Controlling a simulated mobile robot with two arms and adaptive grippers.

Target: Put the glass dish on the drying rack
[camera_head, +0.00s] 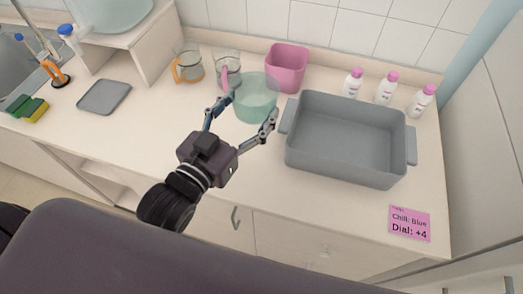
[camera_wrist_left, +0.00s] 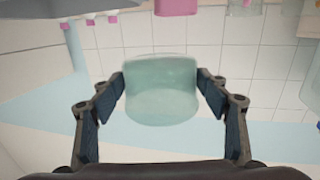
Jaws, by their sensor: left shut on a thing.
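The glass dish (camera_head: 257,98) is a translucent green-teal vessel over the middle of the counter. My left gripper (camera_head: 247,106) is shut on it, with one finger on either side. In the left wrist view the dish (camera_wrist_left: 161,92) sits between the two fingertips of my left gripper (camera_wrist_left: 160,84). I cannot tell how far it is above the counter. Nothing in view is clearly a drying rack; a flat grey mat or tray (camera_head: 104,97) lies on the left of the counter. My right gripper is not in view.
A large grey basin (camera_head: 345,140) stands right of the dish. Behind it are a pink container (camera_head: 286,66), two glass jugs (camera_head: 188,64) and white bottles (camera_head: 385,88). A raised shelf (camera_head: 135,40) holds a big glass bowl.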

